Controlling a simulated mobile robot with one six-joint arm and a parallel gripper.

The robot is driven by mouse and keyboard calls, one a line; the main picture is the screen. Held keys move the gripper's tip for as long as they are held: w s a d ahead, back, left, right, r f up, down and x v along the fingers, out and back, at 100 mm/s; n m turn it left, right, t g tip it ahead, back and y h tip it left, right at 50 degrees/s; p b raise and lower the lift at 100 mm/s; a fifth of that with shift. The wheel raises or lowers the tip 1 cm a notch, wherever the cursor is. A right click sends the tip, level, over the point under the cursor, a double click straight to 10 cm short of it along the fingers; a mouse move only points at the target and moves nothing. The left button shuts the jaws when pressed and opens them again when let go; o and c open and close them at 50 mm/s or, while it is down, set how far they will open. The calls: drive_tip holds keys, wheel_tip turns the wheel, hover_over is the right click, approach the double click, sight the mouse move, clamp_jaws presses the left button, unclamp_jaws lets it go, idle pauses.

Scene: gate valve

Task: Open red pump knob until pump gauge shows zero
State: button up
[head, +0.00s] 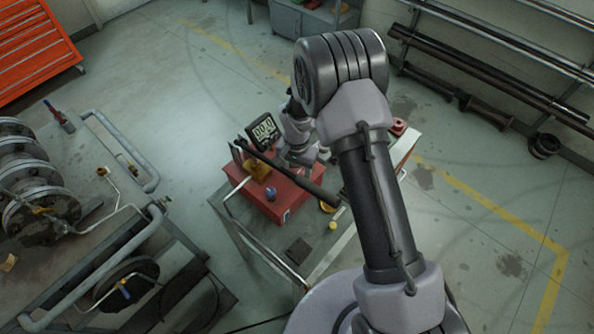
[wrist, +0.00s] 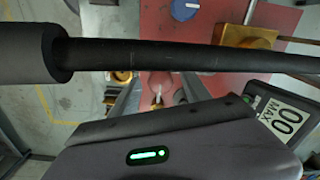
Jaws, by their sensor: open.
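The red pump (head: 268,205) sits on a grey cart, with a long black lever (head: 300,178) across it. The pump gauge (head: 264,129) stands at its back; its digits look like zeros, but are small. In the wrist view the gauge (wrist: 287,117) shows "00" and "MAX", partly hidden. My gripper (wrist: 159,95) is open, its two grey fingers pointing down toward the pump. A small reddish knob-like part (wrist: 160,84) shows between the fingers; I cannot tell whether they touch it. In the head view my arm hides the fingertips and the red knob.
The black lever (wrist: 190,55) crosses the wrist view close to my gripper. A blue knob (wrist: 185,8) and a brass block (wrist: 245,37) are on the pump. A pipe-laden bench (head: 85,190) stands left; open floor (head: 470,230) lies right.

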sight(297, 174)
clamp_jaws()
drive_tip(key=shift+f+n+b, duration=0.15)
drive_tip(key=shift+n+b, duration=0.45)
drive_tip(key=shift+n, duration=1)
unclamp_jaws()
drive_tip(key=shift+r, duration=0.2)
wheel_tip(297, 174, up, 17)
drive_tip(key=p, duration=0.2)
drive_tip(key=shift+r, duration=0.2)
